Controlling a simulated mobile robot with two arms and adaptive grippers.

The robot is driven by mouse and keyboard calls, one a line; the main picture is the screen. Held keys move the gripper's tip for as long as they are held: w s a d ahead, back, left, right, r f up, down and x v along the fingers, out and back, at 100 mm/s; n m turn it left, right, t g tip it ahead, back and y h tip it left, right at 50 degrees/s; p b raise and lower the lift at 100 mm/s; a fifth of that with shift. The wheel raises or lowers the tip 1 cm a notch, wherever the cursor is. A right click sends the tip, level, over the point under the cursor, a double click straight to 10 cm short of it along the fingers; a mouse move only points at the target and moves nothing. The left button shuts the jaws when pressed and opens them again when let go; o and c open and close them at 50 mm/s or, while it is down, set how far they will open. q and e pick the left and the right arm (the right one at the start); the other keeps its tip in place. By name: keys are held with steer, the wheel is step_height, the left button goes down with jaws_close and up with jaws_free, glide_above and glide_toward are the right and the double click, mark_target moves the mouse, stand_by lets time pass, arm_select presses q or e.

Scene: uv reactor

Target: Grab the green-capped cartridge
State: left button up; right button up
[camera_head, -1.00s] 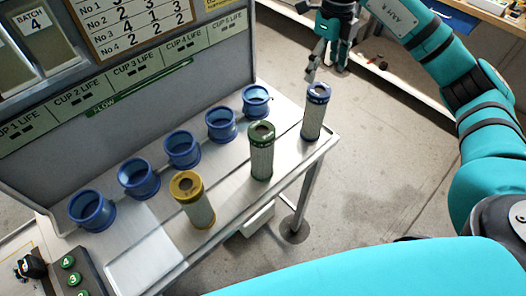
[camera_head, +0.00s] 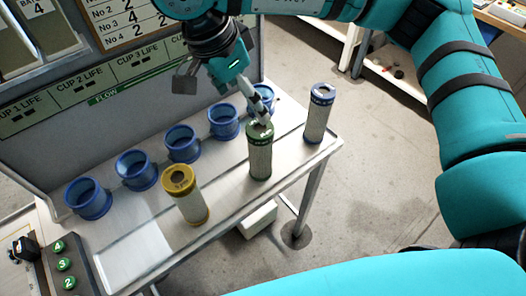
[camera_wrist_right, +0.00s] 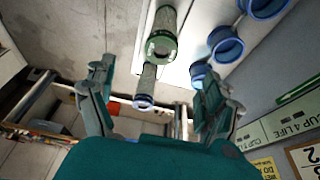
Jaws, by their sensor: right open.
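The green-capped cartridge (camera_head: 260,152) stands upright near the front edge of the bench. In the right wrist view its green cap (camera_wrist_right: 160,46) lies beyond the fingertips, roughly midway between them. My right gripper (camera_head: 264,108) reaches in from above, just behind and over the green cap; the head view does not settle whether it touches. In the right wrist view the gripper (camera_wrist_right: 160,85) has its fingers spread wide with nothing held. A blue-capped cartridge (camera_head: 319,113) stands to the right and a yellow-capped cartridge (camera_head: 185,195) to the left. My left gripper is out of view.
Several blue cups (camera_head: 182,144) stand in a row behind the cartridges, the rightmost partly hidden by my gripper. An upright panel (camera_head: 60,150) rises behind them. Green numbered buttons (camera_head: 64,264) are at lower left. Open floor (camera_head: 390,170) lies right of the bench.

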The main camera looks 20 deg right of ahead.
mark_target(259, 128)
steer(key=p+x, duration=0.1)
steer(key=x, duration=0.4)
steer(key=p+x, duration=0.2)
steer(key=x, duration=0.4)
steer(key=shift+w+f, duration=0.1)
steer(key=shift+w, duration=0.15)
steer(key=shift+d+f+p, duration=0.15)
steer(key=shift+f+p, duration=0.15)
steer(key=shift+p, duration=0.1)
steer(key=p+x, duration=0.2)
steer(key=x, duration=0.1)
steer(key=shift+d+f, duration=0.1)
steer(key=shift+f, duration=0.15)
steer(key=shift+w+d+f, duration=0.1)
steer(key=shift+d+f, duration=0.05)
steer(key=shift+f, duration=0.35)
steer(key=c, duration=1.3)
